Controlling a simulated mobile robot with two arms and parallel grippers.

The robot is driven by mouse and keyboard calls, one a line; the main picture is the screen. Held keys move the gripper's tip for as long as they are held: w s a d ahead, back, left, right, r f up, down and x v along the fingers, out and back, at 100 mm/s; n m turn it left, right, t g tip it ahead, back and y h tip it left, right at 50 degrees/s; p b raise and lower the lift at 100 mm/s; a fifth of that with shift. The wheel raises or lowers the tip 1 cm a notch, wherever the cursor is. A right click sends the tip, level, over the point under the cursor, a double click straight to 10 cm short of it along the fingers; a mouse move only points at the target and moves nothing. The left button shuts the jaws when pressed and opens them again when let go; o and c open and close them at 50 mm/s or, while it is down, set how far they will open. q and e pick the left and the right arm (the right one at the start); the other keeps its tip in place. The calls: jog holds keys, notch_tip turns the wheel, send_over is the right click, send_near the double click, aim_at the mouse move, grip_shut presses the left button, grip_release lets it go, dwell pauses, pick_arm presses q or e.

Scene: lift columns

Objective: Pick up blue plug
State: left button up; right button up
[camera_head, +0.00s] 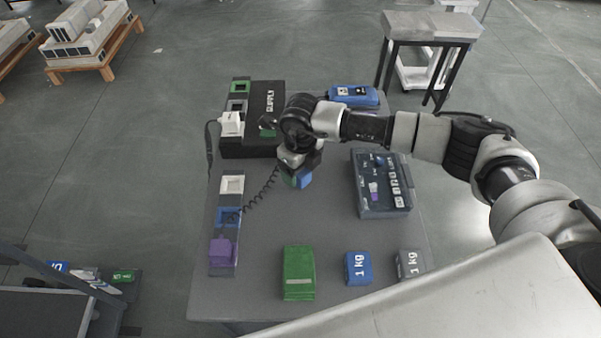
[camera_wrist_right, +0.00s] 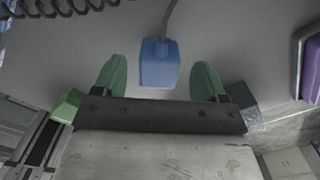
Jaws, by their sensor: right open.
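The blue plug (camera_wrist_right: 160,64) shows in the right wrist view, with a grey cable coming out of its far side. It sits between the two green fingertips of my right gripper (camera_wrist_right: 160,80), with visible gaps on both sides. In the head view my right gripper (camera_head: 297,178) points down over the middle of the table. A blue patch of the plug (camera_head: 305,180) shows there beside a green finger, and the gripper hides the rest. My right gripper is open and holds nothing. My left gripper is not in view.
A strip with white, blue and purple sockets (camera_head: 229,190) lies left of the gripper, with a coiled black cable (camera_head: 262,191) nearby. A black supply box (camera_head: 266,104) stands behind. A dark case (camera_head: 380,207) lies right. A green block (camera_head: 298,273) and a blue weight (camera_head: 358,268) stand in front.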

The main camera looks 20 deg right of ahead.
aim_at(301, 176)
notch_tip(301, 176, down, 2)
jog(key=shift+s+f, duration=0.15)
jog(key=shift+f, duration=0.4)
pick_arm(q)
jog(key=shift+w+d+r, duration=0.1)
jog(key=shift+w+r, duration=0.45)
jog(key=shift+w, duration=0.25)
pick_arm(e)
jog(key=shift+c, duration=0.3)
jog(key=c, duration=0.9)
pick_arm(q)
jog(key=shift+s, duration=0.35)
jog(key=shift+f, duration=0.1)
pick_arm(e)
jog(key=shift+r, duration=0.1)
